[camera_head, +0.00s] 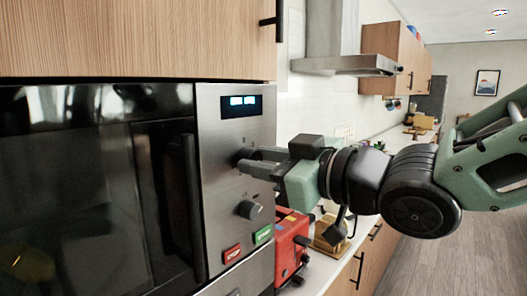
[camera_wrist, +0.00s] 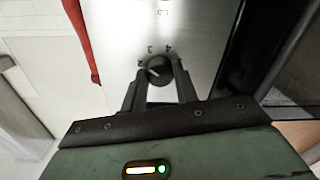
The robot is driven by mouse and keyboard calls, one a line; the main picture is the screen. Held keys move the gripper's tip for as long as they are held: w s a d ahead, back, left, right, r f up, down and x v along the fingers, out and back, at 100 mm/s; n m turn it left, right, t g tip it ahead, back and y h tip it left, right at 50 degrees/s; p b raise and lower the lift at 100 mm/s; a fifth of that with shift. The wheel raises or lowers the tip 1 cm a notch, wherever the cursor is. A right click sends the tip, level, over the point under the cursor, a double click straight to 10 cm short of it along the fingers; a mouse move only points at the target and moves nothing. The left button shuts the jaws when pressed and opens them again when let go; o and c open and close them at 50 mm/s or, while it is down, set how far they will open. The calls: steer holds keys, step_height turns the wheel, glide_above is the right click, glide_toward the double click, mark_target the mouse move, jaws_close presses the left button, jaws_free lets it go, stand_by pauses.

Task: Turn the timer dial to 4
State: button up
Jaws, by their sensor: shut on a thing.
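The upper dial (camera_wrist: 158,71) is a dark round knob with the numbers 2, 3 and 4 around it in the wrist view. A pale mark shows on the left part of its face, on the side of the 2; its exact setting is hard to read. My gripper (camera_wrist: 159,86) has one finger on each side of this dial and is shut on it. In the head view, my gripper (camera_head: 244,160) reaches the steel control panel (camera_head: 222,130) from the right, and its fingers largely hide the dial.
A lower knob (camera_head: 250,209) sits below, with a red STOP button (camera_head: 232,254) and a green button (camera_head: 263,235) under it. A lit display (camera_head: 243,101) is above. A red appliance (camera_head: 291,243) stands on the counter right beside the microwave (camera_head: 95,190), below my gripper.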

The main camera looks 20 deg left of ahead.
steer(key=shift+f+m+y+p, duration=0.1)
steer(key=shift+m+y+p, duration=0.1)
steer(key=shift+m+p, duration=2.55)
steer(key=shift+f+m+y+p, duration=0.15)
steer(key=shift+m+p, duration=0.75)
steer(key=shift+m, duration=3.55)
steer(key=o, duration=1)
steer(key=shift+r, duration=0.1)
steer(key=shift+c, duration=0.2)
